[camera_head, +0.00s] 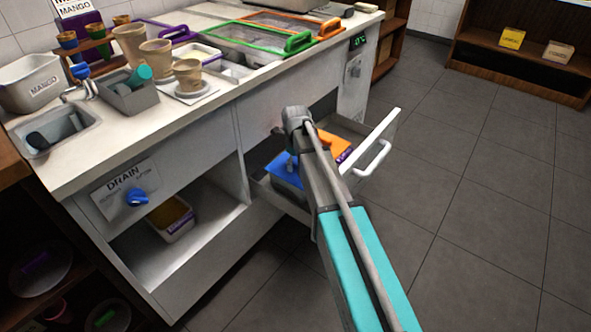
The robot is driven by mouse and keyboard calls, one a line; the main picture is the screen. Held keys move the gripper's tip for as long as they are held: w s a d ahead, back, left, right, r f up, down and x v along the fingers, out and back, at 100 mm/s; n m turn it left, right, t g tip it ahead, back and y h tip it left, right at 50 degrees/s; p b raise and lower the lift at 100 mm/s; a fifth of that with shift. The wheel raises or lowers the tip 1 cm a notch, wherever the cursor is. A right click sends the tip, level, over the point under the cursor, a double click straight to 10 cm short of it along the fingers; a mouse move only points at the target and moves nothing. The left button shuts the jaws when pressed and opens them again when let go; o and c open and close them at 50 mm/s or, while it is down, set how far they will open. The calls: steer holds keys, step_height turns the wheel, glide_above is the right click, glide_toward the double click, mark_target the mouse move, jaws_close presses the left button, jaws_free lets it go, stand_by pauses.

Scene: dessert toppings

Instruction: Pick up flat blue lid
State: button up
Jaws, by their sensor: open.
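A blue flat piece (280,171), which looks like the blue lid, lies in the open drawer under the counter. A small raised blue part on it may be its handle. My arm crosses over the drawer and hides part of the blue piece's right side. My gripper cannot be made out; only the grey and teal arm links show, with a grey joint above the drawer.
An orange piece (335,143) lies beside the blue one in the drawer. The open drawer front (385,135) with its white handle juts out over the floor. Green (240,42) and orange-framed (290,24) lids cover bins on the counter. The tiled floor at right is clear.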

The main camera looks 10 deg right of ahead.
jaws_close()
stand_by(0.3)
steer(key=shift+r, duration=0.25)
step_height(320, 180, up, 2)
steer(key=p, duration=0.2)
steer(key=shift+r+p, duration=0.1)
steer(key=shift+p, duration=0.2)
steer(key=s+d+r+p, duration=0.1)
steer(key=s+r+p, duration=0.9)
steer(key=s, duration=0.4)
steer(key=shift+d+r, duration=0.15)
steer(key=shift+r, duration=0.05)
stand_by(0.6)
